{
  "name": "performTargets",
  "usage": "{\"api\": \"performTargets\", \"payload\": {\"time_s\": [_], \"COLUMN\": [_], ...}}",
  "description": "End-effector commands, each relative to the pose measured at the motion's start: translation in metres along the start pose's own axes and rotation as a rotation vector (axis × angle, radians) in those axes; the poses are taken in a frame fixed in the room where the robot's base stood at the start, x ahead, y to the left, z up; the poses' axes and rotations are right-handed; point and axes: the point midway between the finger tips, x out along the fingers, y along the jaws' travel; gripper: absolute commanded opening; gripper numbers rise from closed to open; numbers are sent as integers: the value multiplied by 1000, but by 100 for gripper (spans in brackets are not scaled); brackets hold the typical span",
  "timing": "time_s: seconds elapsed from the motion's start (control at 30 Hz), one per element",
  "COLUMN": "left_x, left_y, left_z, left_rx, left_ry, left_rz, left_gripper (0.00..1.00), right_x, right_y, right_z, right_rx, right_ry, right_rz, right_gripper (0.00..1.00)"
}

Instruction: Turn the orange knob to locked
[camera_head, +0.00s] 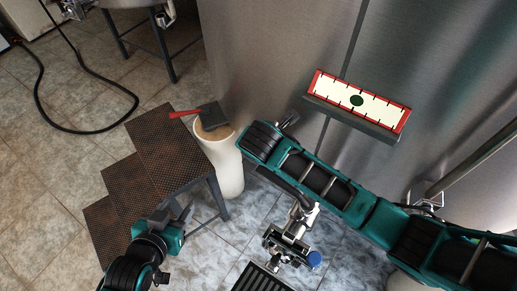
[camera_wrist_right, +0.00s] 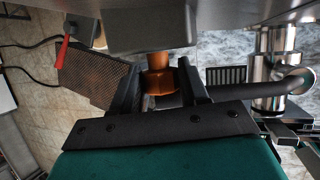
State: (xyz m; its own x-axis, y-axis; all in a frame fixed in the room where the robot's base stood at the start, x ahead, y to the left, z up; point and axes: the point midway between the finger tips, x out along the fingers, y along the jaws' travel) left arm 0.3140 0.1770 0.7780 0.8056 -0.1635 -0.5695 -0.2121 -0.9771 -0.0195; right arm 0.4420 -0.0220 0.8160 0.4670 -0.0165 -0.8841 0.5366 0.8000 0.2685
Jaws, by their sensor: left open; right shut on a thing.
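The orange knob (camera_wrist_right: 160,80) shows in the right wrist view, under a grey box (camera_wrist_right: 150,28). My right gripper (camera_wrist_right: 158,92) has its two dark fingers on either side of the knob and is shut on it. In the head view the knob is hidden. My right arm there reaches in from the right, its end close to the tank front. My left gripper (camera_head: 187,222) is open and empty, beside the brown steps at the lower left. I cannot make out a locked mark or the knob's turn angle.
A steel tank (camera_head: 270,60) fills the upper right, bearing a red-framed white panel (camera_head: 380,108). Metal pipe fittings (camera_head: 290,240) lie below my right arm.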

Motion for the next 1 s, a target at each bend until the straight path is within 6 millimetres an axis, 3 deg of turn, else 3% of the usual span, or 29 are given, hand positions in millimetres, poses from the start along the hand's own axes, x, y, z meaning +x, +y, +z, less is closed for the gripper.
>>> {"api": "performTargets", "payload": {"time_s": [0.47,0.5,0.73,1.0], "left_x": [0,0,0,0], "left_y": [0,0,0,0], "left_z": [0,0,0,0], "left_rx": [0,0,0,0], "left_ry": [0,0,0,0], "left_rz": [-1,-1,-1,-1], "left_gripper": [51,51,51,51], "right_x": [0,0,0,-1], "right_y": [-2,-2,-1,-1], "right_z": [2,2,1,0], "right_rx": [25,25,25,25], "right_ry": [-6,-6,-5,-3], "right_rz": [62,62,62,62], "right_gripper": [14,48,69,69]}}
